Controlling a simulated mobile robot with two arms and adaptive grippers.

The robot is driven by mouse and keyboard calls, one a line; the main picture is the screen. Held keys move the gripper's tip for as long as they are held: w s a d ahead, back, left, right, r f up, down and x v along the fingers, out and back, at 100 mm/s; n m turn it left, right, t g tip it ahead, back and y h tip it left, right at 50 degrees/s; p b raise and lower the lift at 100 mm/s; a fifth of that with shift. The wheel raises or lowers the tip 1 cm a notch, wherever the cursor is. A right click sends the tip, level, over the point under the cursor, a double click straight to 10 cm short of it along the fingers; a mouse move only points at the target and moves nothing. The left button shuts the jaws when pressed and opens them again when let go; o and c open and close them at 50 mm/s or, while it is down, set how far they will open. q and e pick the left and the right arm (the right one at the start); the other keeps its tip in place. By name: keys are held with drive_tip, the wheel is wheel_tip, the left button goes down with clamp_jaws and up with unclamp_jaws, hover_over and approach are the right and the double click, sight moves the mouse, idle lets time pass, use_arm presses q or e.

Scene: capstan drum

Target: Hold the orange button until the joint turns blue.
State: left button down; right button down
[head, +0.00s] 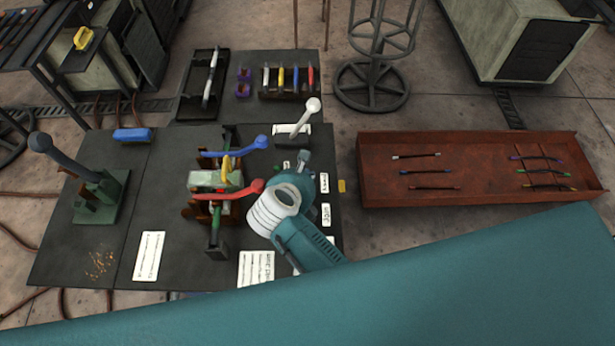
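A small orange-yellow block (341,185) sits at the right edge of the dark bench; I cannot tell if it is the orange button. A clamp machine (208,180) with a blue lever (240,147), a red lever (232,191) and a yellow handle stands mid-bench. No blue joint can be made out; its middle is small and partly covered. My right arm, teal with a white ringed section, reaches over the bench just right of the machine. The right gripper's fingers are hidden or too unclear to read. My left gripper is not in view.
A white-knobbed lever (300,120) stands behind my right arm, with labels (326,214) along the bench's right side. A green lever press (95,190) is at left. A rusty tray (480,195) with several cables lies right. Tools (287,82) stand at the back.

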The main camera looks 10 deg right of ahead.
drive_tip(key=shift+r+p, duration=0.8)
drive_tip(key=shift+r, duration=0.1)
